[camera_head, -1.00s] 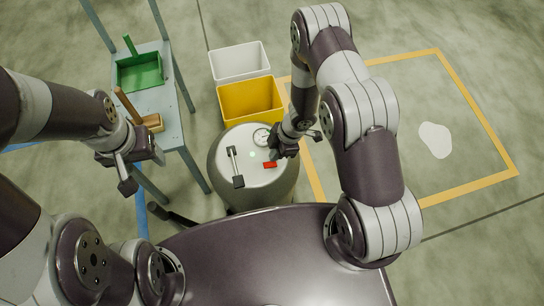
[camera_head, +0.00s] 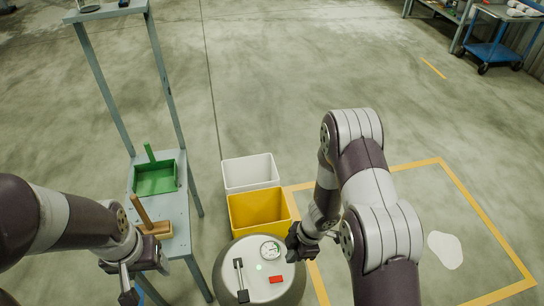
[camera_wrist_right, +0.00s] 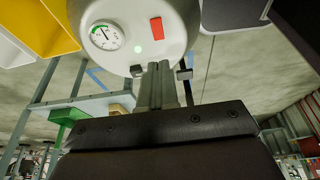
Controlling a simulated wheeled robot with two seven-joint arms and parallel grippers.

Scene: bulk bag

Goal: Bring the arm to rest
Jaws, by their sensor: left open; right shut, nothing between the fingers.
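My right gripper (camera_head: 296,250) hangs beside the upper right rim of a round grey vessel (camera_head: 236,252), apart from its lid as far as I can tell. In the right wrist view its fingers (camera_wrist_right: 158,88) are closed together with nothing between them. The lid carries a dial gauge (camera_head: 270,250), a red block (camera_head: 276,280), a small green light (camera_head: 258,267) and a black-ended handle (camera_head: 241,280). My left gripper (camera_head: 129,285) is open and empty at the lower left, beside the blue-grey stand.
A white bin (camera_head: 250,173) and a yellow bin (camera_head: 258,212) stand behind the vessel. A yellow floor outline (camera_head: 410,165) with a white patch (camera_head: 445,250) lies right. Open floor lies beyond.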

